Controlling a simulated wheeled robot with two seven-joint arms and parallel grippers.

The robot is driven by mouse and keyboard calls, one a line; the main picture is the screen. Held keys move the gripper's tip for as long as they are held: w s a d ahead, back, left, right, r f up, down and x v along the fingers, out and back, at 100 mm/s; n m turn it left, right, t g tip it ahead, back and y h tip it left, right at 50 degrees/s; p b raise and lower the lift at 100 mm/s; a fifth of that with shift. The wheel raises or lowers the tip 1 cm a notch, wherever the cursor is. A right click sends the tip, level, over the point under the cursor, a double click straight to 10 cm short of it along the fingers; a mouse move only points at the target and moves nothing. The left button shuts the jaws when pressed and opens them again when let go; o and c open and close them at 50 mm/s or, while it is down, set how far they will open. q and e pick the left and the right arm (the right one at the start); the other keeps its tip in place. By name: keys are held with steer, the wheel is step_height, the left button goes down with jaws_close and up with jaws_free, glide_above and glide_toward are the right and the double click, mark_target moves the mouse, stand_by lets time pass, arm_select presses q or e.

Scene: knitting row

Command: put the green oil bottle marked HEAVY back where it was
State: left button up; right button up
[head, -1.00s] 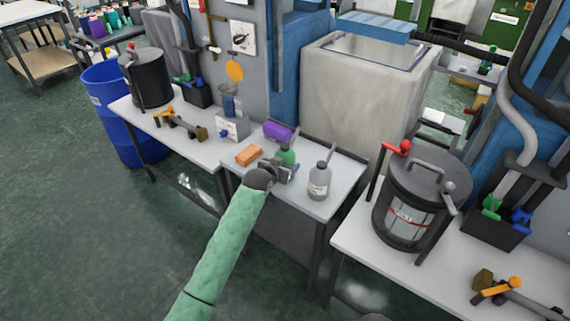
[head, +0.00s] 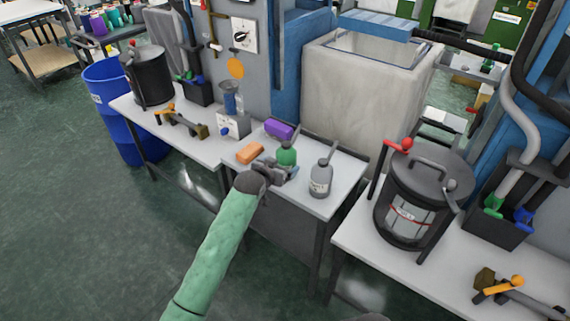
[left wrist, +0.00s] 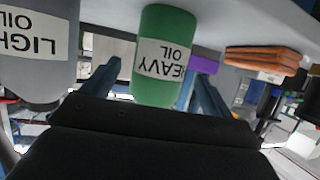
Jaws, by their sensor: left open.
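The green oil bottle (head: 287,155) stands upright on the small grey table (head: 322,207). In the left wrist view the green bottle (left wrist: 165,60) shows a white label reading HEAVY OIL, upside down in that picture. My left gripper (head: 284,172) is open at the near side of the bottle. In the left wrist view its two fingers (left wrist: 157,90) stand on either side of the bottle, with a gap on each side. A grey bottle (head: 321,180) stands to the right; its label (left wrist: 30,42) reads LIGHT OIL. My right gripper is not in view.
An orange block (head: 250,153) and a purple block (head: 279,129) lie on the same table, left of and behind the green bottle. A dark lidded canister (head: 425,190) stands on the right table. A large pale bin (head: 355,90) stands behind.

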arm_select(q)
steer(key=s+a+f+n+g+y, duration=0.1)
steer(key=s+a+f+g, duration=0.2)
steer(key=s, duration=1.3)
steer(key=s+a+f+n+g+y, duration=0.1)
steer(key=s+a+f+g, duration=0.2)
steer(key=s, duration=1.3)
steer(key=s+a+f+n+g+y, duration=0.1)
steer(key=s+a+f+g, duration=0.2)
steer(key=s+f, duration=0.5)
steer(key=s+a, duration=0.1)
steer(key=s, duration=0.8)
steer(key=shift+a+f+y+b, duration=0.15)
steer(key=shift+a+y+b, duration=0.1)
steer(key=shift+y+b, duration=0.15)
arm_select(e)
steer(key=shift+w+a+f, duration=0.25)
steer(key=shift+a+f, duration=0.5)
